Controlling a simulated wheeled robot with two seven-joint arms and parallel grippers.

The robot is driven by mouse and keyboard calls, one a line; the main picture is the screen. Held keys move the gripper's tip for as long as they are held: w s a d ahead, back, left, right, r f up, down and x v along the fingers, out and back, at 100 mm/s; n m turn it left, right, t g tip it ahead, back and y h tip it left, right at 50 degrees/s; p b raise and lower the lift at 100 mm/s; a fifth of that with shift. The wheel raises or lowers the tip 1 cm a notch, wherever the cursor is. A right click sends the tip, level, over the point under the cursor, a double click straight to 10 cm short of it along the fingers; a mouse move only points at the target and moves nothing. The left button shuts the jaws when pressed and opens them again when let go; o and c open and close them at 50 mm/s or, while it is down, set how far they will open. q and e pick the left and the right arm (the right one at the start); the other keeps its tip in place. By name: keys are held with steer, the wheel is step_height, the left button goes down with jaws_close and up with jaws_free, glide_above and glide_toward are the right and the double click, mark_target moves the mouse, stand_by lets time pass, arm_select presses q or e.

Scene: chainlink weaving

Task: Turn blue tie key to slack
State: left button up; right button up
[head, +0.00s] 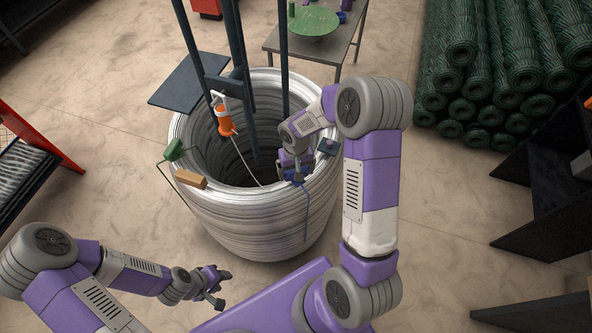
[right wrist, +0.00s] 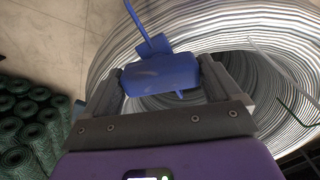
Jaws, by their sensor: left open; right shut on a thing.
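The blue tie key (right wrist: 158,72) is a blue block with a blue strip or cord running up from it in the right wrist view. My right gripper (right wrist: 162,80) is shut on it, one finger on each side. In the head view the key (head: 297,174) is small and partly hidden by my right gripper (head: 292,168), at the right front rim of the wire coil (head: 270,225). A thin blue cord hangs down the coil's outside below it. My left gripper (head: 218,287) is open and empty, low and left of the coil, apart from it.
An orange device (head: 224,121) hangs over the coil's opening between dark posts. A green block (head: 174,150) and a tan block (head: 191,180) sit at the left rim.

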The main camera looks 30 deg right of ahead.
steer(key=n, duration=0.6)
steer(key=n+p, duration=0.1)
steer(key=n, duration=0.5)
steer(key=shift+n, duration=0.4)
stand_by(0.3)
steer(key=o, duration=0.8)
steer(key=shift+c, duration=0.2)
steer(key=shift+r+p, duration=0.55)
steer(key=shift+r, duration=3.25)
steer(key=shift+s+f, duration=0.1)
